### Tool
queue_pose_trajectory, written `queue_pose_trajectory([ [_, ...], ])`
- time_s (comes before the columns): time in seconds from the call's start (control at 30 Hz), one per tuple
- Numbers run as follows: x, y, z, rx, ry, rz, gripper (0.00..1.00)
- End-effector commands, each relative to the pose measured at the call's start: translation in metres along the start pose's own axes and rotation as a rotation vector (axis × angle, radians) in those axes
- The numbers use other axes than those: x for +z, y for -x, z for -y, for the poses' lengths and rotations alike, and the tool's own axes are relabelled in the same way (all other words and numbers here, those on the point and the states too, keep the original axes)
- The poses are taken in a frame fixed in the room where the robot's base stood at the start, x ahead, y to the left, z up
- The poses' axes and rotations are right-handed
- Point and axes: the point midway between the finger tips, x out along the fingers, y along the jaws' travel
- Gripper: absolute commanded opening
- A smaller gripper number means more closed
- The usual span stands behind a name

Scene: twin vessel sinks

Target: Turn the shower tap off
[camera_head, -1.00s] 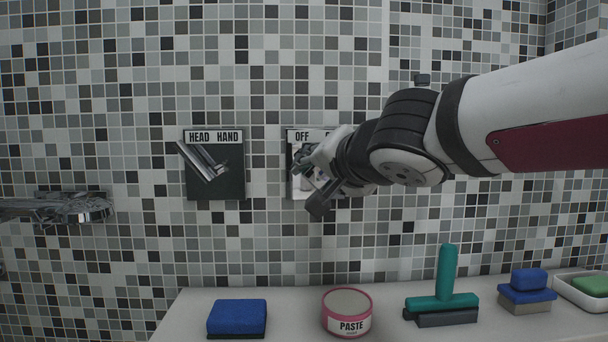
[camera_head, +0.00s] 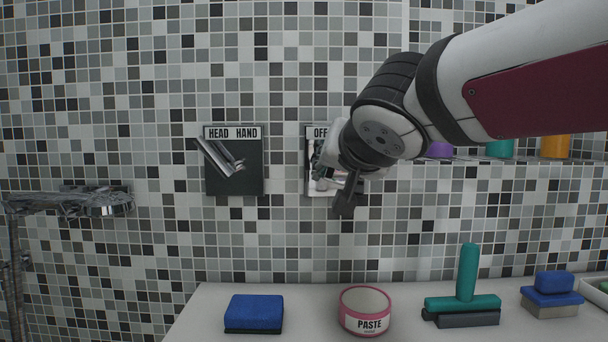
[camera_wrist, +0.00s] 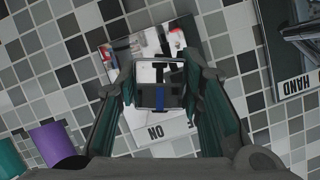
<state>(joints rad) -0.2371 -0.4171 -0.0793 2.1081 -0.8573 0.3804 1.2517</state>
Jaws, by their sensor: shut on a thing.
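The shower tap plate (camera_head: 309,150) is on the tiled wall. Its OFF label shows in the head view; its right part is hidden behind my gripper (camera_head: 324,172). In the wrist view my gripper (camera_wrist: 160,80) has its two fingers on either side of a shiny chrome tap lever (camera_wrist: 158,97) and is shut on it. The plate's ON label (camera_wrist: 172,132) shows upside down below the lever there. The lever's exact angle on the plate is hard to tell.
A HEAD/HAND plate (camera_head: 250,178) with a chrome lever (camera_head: 217,157) is left of the tap. A hand shower (camera_head: 75,203) hangs further left. A counter below holds a blue sponge (camera_head: 254,312), a paste tub (camera_head: 365,312) and a teal squeegee (camera_head: 466,275).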

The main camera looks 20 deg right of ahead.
Motion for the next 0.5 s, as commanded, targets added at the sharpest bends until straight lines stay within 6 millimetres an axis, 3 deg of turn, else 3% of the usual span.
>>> queue_pose_trajectory([
  [0.5, 0.0016, -0.0009, -0.0008, 0.117, 0.279, 0.001, 0.07],
])
